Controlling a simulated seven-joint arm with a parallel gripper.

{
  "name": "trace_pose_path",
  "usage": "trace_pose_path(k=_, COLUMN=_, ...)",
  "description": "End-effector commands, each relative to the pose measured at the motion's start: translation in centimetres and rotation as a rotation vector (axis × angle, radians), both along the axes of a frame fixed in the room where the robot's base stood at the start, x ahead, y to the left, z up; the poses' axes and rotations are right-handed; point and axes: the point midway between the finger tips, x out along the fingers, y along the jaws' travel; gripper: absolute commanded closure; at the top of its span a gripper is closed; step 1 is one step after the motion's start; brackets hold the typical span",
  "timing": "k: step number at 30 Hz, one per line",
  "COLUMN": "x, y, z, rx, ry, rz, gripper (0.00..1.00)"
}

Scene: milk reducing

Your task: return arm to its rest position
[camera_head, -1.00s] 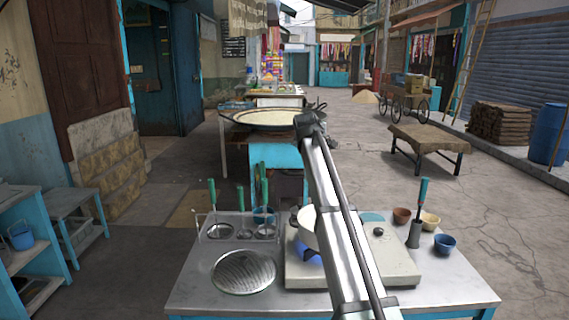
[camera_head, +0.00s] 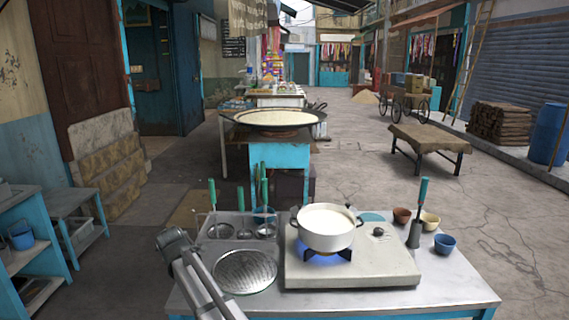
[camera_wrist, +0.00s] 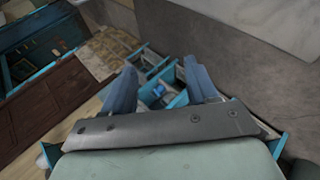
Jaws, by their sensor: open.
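My gripper (camera_wrist: 162,88) shows in the wrist view with its two blue-grey fingers spread apart and nothing between them. It faces the blue shelf unit and the ground at the left side of the place. In the head view my arm crosses the lower left, over the front left of the metal table, and the gripper itself is out of that view. A white pot (camera_head: 326,238) of milk stands upright on the stove (camera_head: 352,272), with a blue flame under it. My arm is apart from the pot.
The steel table (camera_head: 455,292) also holds a rack of green-handled tools (camera_head: 212,195), a round perforated plate (camera_head: 245,270), an upright green-handled tool (camera_head: 422,190) and small bowls (camera_head: 445,243). A blue shelf unit (camera_head: 30,240) stands at the left. A large pan (camera_head: 275,119) is farther back.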

Motion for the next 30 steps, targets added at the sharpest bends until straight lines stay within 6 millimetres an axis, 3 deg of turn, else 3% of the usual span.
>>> trace_pose_path(k=1, x=-2.2, y=1.7, z=-2.1, rx=-0.017, ry=0.021, rz=0.038, gripper=0.42)
trace_pose_path(k=3, x=-4.8, y=3.7, z=-4.6, rx=-0.042, ry=0.045, rz=0.087, gripper=0.42)
trace_pose_path(k=7, x=-9.3, y=6.5, z=-8.6, rx=-0.082, ry=0.084, rz=0.168, gripper=0.42)
trace_pose_path(k=12, x=-13.9, y=8.5, z=-13.1, rx=-0.123, ry=0.132, rz=0.241, gripper=0.42)
trace_pose_path(k=15, x=-15.8, y=8.4, z=-15.7, rx=-0.142, ry=0.166, rz=0.258, gripper=0.42)
trace_pose_path(k=19, x=-17.0, y=6.9, z=-19.0, rx=-0.152, ry=0.22, rz=0.242, gripper=0.42)
trace_pose_path(k=23, x=-17.3, y=3.9, z=-22.5, rx=-0.154, ry=0.286, rz=0.186, gripper=0.42)
trace_pose_path(k=26, x=-17.1, y=0.6, z=-25.4, rx=-0.15, ry=0.347, rz=0.119, gripper=0.42)
trace_pose_path(k=30, x=-17.1, y=-5.3, z=-29.9, rx=-0.138, ry=0.449, rz=-0.01, gripper=0.42)
